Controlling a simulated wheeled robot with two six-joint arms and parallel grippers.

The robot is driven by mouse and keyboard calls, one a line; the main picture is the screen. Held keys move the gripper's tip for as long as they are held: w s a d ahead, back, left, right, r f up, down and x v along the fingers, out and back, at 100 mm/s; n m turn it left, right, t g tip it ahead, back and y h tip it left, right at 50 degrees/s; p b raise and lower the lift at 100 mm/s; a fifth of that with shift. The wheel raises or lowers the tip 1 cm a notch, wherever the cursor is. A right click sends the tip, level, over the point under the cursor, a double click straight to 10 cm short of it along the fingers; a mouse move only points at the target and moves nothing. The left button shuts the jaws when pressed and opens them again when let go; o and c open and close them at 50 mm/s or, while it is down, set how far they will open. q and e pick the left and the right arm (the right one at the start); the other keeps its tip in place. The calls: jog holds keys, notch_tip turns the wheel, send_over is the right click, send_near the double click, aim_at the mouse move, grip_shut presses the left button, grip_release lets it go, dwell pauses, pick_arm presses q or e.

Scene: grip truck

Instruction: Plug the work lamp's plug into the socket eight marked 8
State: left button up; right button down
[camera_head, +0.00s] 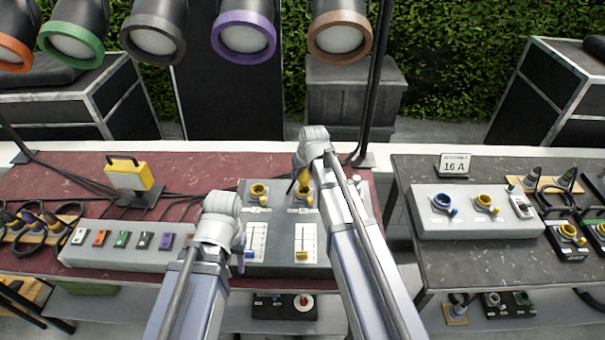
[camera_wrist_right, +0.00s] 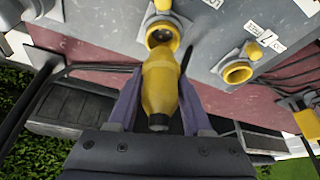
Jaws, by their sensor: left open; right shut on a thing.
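The work lamp (camera_head: 130,175) is yellow and stands on a dark base at the left of the red table. My right gripper (camera_head: 299,183) is shut on a yellow plug (camera_wrist_right: 161,88). The plug's front end is at the mouth of a yellow-rimmed socket (camera_wrist_right: 163,32), whose dark opening still shows beyond it. The label (camera_wrist_right: 213,3) beside this socket is cut off and hard to read. The neighbouring socket (camera_wrist_right: 238,72) is marked 7 and looks empty. My left gripper (camera_head: 240,252) is open and empty, over the left front of the grey socket box (camera_head: 278,240).
A grey strip (camera_head: 125,250) with coloured switches and several dark plugs lie at the left. Black cables cross the red table. A dark table (camera_head: 445,260) on the right holds a grey box with blue and yellow sockets. Stage lamps (camera_head: 243,35) hang above.

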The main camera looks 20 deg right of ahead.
aim_at(302, 181)
jog(key=shift+f, duration=0.25)
jog(key=shift+f+b, duration=0.25)
jog(key=shift+b, duration=0.3)
jog(key=shift+f+b, duration=1.15)
jog(key=shift+f, duration=0.05)
dwell(1.3)
grip_release()
dwell(0.5)
jog(key=shift+r, duration=0.2)
jog(key=shift+r+p, duration=2.4)
jog(key=shift+p, duration=0.2)
